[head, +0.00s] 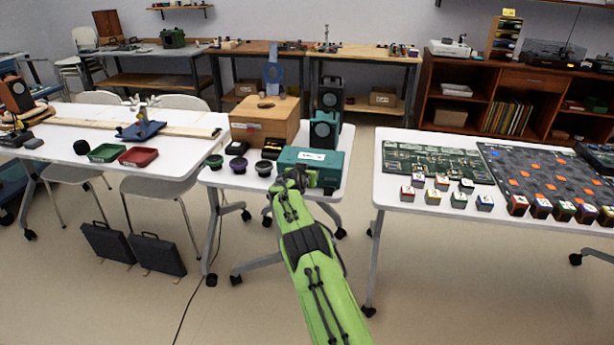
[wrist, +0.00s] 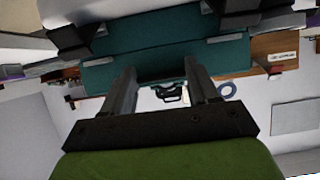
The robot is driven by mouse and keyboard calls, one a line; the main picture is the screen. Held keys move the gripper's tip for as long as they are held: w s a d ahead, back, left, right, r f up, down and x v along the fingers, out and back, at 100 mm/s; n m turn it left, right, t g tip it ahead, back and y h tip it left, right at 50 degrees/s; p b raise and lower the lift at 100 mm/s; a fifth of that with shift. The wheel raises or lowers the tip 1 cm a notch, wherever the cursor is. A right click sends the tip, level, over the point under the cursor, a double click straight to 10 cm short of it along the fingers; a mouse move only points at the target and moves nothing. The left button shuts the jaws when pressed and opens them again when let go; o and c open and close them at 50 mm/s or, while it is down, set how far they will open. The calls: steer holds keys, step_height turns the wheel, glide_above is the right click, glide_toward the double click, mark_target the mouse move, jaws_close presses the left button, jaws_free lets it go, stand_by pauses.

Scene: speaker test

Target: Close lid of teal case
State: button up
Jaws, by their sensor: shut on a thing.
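The teal case (head: 334,166) sits at the front right of the middle white table in the head view, with a white label on its upper face. I cannot tell from here how far its lid stands open. My gripper (head: 298,178) is at the front left of the case, touching it. In the wrist view the teal case (wrist: 230,50) fills the upper middle, and the two fingers of my gripper (wrist: 162,75) reach onto it, apart, with a teal part between them. The exact grip is partly hidden by the fingers.
A wooden box (head: 262,122) and teal-and-black speakers (head: 325,130) stand close behind the case. Several small round drivers (head: 238,164) lie left of it.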

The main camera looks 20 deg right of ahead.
steer(key=shift+s+a+f, duration=0.15)
steer(key=shift+f, duration=0.8)
steer(key=o, duration=1.5)
steer(key=shift+r, duration=0.25)
steer(key=shift+r, duration=0.1)
steer(key=p+v, duration=0.2)
steer(key=v, duration=1.3)
steer(key=shift+r+p, duration=0.35)
steer(key=shift+s, duration=0.1)
